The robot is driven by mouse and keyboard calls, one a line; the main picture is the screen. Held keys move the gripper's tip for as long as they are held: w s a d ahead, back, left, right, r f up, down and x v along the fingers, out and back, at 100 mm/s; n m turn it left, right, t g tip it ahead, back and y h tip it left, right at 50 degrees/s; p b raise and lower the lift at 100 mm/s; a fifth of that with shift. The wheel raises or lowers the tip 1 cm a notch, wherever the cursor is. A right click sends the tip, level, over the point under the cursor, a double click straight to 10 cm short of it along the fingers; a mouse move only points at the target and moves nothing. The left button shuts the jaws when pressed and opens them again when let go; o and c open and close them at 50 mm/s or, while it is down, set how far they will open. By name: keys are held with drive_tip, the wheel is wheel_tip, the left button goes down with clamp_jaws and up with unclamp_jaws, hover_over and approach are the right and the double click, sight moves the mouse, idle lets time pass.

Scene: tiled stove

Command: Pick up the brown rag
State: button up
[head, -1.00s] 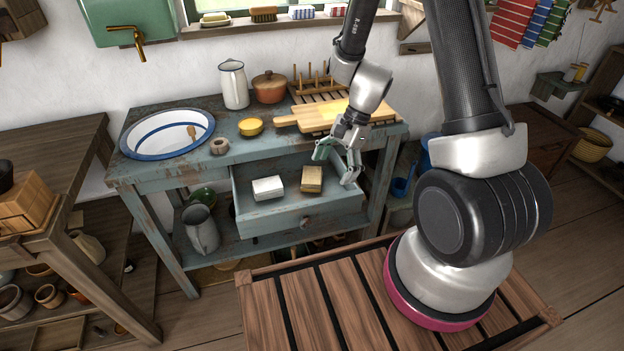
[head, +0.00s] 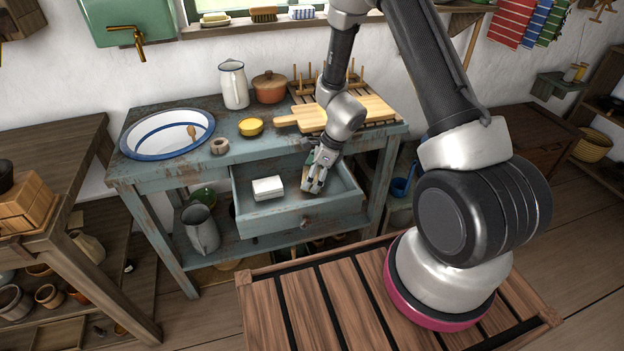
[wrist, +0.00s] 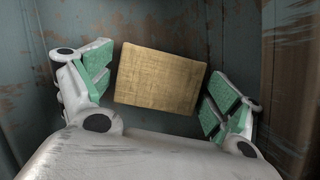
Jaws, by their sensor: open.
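The brown rag (wrist: 160,79) is a folded, tan-brown block of cloth on the floor of the open drawer (head: 271,221). In the wrist view it lies between the two green-padded fingers of my gripper (wrist: 158,92), with a gap on each side. In the head view my gripper (head: 313,184) is down in the right part of the drawer and hides most of the rag. My gripper is open and holds nothing.
A white folded cloth (head: 268,187) lies in the drawer to the left. The drawer walls stand close around my gripper.

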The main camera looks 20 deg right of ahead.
drive_tip(key=shift+f, duration=0.1)
drive_tip(key=shift+c, duration=0.5)
drive_tip(key=c, duration=0.8)
drive_tip(key=shift+a, duration=0.1)
wheel_tip(320, 180, up, 18)
drive_tip(key=shift+r, duration=0.1)
drive_tip(key=o, duration=0.5)
drive_tip(key=shift+c, duration=1.4)
